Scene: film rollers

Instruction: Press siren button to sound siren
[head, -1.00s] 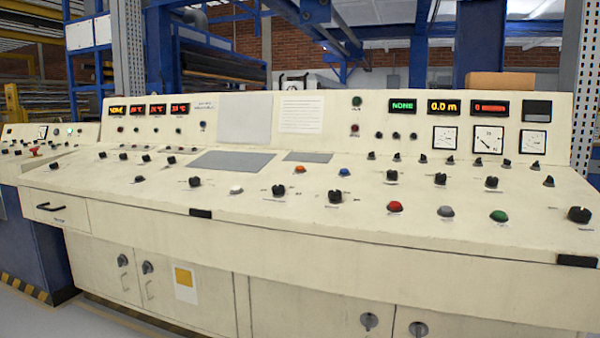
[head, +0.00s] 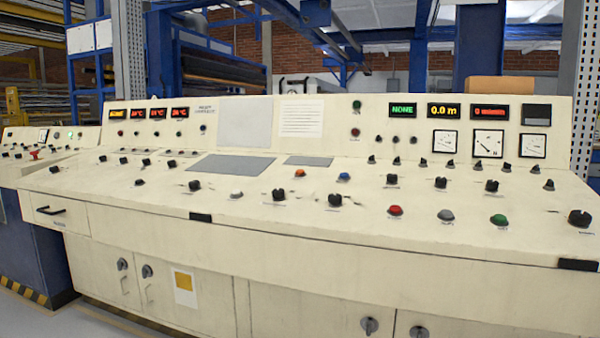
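A long cream control console fills the head view, with its sloped desk (head: 330,230) full of knobs and buttons. Buttons on the desk include a red one (head: 395,211), a grey one (head: 445,215), a green one (head: 498,220), a white one (head: 236,195), an orange one (head: 300,173) and a blue one (head: 343,177). The labels are too small to read, so I cannot tell which is the siren button. My gripper is not in view.
The upright panel carries lit displays (head: 438,111) and dials (head: 488,144). A smaller console (head: 40,155) stands at the left. A little floor (head: 60,318) shows at lower left.

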